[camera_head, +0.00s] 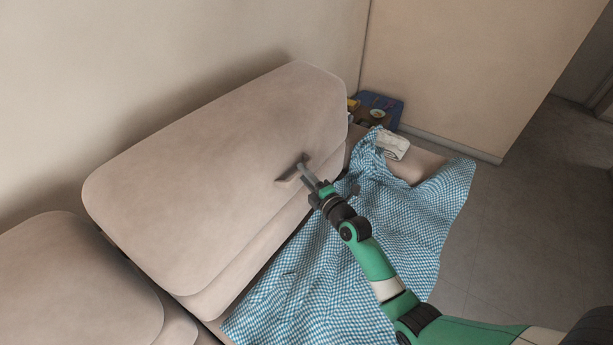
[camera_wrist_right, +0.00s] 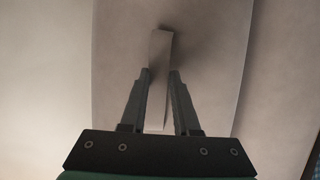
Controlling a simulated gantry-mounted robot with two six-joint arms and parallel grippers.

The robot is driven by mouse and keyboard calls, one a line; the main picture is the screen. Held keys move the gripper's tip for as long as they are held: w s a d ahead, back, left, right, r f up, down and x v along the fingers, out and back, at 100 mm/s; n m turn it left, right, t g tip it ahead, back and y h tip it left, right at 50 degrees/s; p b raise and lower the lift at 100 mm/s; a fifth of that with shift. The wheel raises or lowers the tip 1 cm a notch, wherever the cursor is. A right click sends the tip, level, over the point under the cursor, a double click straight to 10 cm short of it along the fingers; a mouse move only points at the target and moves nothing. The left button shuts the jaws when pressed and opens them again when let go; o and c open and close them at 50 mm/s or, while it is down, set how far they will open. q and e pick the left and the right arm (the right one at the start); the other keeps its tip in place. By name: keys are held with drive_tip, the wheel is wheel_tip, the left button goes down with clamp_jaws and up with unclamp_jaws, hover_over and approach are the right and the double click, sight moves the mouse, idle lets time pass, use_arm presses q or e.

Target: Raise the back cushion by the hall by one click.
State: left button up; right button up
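The beige back cushion (camera_head: 220,145) leans against the wall behind the sofa seat, at the end near the opening on the right. A flat strap or tab (camera_head: 289,174) sticks out from its front face, and it also shows in the right wrist view (camera_wrist_right: 160,50). My right gripper (camera_head: 306,173) is at this tab. In the wrist view its two fingers (camera_wrist_right: 160,76) lie on either side of the tab and appear to touch it. My left gripper is in neither view.
A second back cushion (camera_head: 70,280) stands at the lower left. A blue-and-white checked cloth (camera_head: 330,270) covers the seat under my right arm, with a folded white cloth (camera_head: 393,145) on it. A blue tray (camera_head: 390,106) with small items is behind. Grey floor (camera_head: 520,220) is clear at right.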

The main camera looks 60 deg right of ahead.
drive_tip(key=p+v, duration=0.1)
drive_tip(key=v, duration=1)
drive_tip(key=shift+s+a, duration=0.15)
drive_tip(key=shift+s, duration=0.2)
drive_tip(key=shift+f, duration=0.1)
